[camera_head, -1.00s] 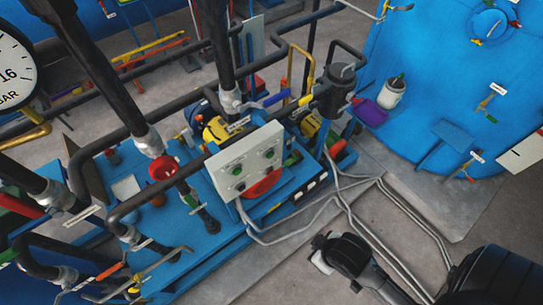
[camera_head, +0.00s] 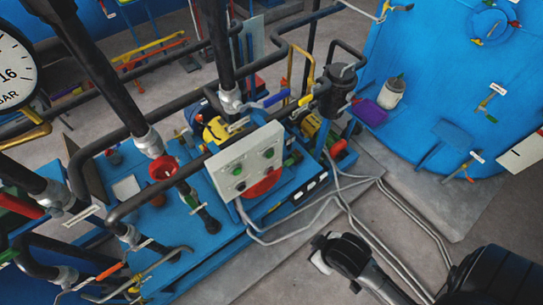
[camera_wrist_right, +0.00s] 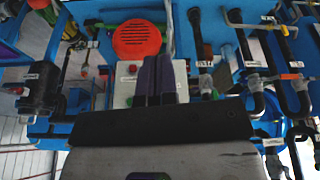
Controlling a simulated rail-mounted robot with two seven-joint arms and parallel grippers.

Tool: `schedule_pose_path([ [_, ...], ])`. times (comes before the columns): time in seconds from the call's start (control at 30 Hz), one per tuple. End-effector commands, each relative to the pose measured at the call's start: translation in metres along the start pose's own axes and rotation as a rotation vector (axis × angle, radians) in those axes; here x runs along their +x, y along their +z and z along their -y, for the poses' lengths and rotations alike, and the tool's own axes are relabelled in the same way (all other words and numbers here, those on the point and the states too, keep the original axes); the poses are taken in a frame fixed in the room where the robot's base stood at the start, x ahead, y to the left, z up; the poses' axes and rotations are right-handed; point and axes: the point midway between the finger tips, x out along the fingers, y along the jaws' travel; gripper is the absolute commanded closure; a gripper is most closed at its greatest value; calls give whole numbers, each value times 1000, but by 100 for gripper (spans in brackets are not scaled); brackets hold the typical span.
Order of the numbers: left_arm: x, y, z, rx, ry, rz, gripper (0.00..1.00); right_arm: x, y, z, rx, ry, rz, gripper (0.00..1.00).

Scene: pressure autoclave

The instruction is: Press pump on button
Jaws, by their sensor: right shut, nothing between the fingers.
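In the wrist view the panel (camera_wrist_right: 124,88) is partly hidden behind my right gripper (camera_wrist_right: 161,62), whose dark fingers are together and empty. A small red button (camera_wrist_right: 132,69) shows beside the fingers. I cannot tell how far the fingertips are from the panel. My left gripper is not in view.
A red round cover (camera_head: 262,186) sits just beside the panel; it also shows in the wrist view (camera_wrist_right: 137,38). Black pipes (camera_head: 219,45) and valves crowd the skid. Grey conduits (camera_head: 395,220) run along the floor. A large blue tank (camera_head: 420,75) stands at right.

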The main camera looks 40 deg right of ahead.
Motion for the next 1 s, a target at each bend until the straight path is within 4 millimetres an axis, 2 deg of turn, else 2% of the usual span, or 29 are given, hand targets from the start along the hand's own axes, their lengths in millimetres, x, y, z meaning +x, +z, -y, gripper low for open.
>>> schedule_pose_path([
  [0.57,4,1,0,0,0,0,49,3,-2,0,3,-1,-8,100],
  [0.67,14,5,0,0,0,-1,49,13,-8,-1,1,4,-29,100],
  [0.87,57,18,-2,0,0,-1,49,48,-35,-14,-18,39,-121,100],
  [1.0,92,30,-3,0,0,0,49,86,-55,-32,-34,85,-163,100],
])
